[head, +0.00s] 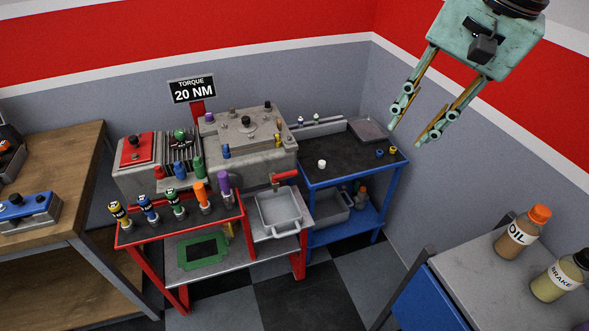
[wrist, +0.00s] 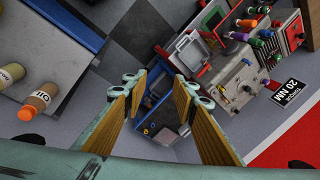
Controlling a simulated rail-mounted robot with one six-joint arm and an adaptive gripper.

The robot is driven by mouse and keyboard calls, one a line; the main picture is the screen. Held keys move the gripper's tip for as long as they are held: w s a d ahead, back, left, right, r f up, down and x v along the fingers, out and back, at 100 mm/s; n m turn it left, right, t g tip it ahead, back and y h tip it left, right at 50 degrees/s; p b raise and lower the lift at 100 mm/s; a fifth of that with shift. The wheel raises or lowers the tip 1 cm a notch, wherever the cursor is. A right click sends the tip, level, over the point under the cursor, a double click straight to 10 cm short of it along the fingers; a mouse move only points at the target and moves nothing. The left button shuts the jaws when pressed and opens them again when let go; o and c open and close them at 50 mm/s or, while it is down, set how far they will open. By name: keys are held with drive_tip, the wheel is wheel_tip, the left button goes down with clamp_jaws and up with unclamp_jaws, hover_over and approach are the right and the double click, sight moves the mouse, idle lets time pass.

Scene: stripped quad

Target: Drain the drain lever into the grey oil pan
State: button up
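The red drain lever (head: 284,175) sticks out from the lower right front of the grey engine block (head: 262,150). The grey oil pan (head: 262,212) sits below the lever on the shelf of the red stand, and it looks empty. In the wrist view the pan (wrist: 178,52) is at upper middle, with the lever (wrist: 218,38) beside it. My gripper (head: 405,130) is raised at the upper right, well away from the lever and pan. Its fingers are apart with nothing between them, as the wrist view also shows (wrist: 140,85).
A blue cart (head: 345,175) with a dark top stands right of the engine. An oil bottle (head: 522,230) and a brake fluid bottle (head: 560,275) stand on a grey top at lower right. Several coloured-handled tools (head: 176,203) stand in front of the engine. The wooden bench (head: 60,150) is at left.

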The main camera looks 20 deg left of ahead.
drive_tip(key=w+a+f+m+g+y, duration=0.1)
drive_tip(key=w+a+f+m, duration=0.1)
drive_tip(key=w+a+f, duration=0.5)
drive_tip(key=w+a+f+m, duration=0.1)
drive_tip(key=w+a+f, duration=0.4)
drive_tip(key=w, duration=0.4)
drive_tip(key=m+g+y+p, duration=0.1)
drive_tip(key=m+g, duration=0.1)
drive_tip(key=m, duration=0.2)
approach(292, 172)
drive_tip(key=s+v, duration=0.1)
drive_tip(key=v, duration=0.4)
drive_tip(key=shift+w+d, duration=0.25)
drive_tip(key=shift+w, duration=0.15)
drive_tip(key=shift+b+x, duration=0.65)
drive_tip(key=shift+x, duration=6.2)
drive_tip(key=shift+w+a, duration=0.2)
clamp_jaws()
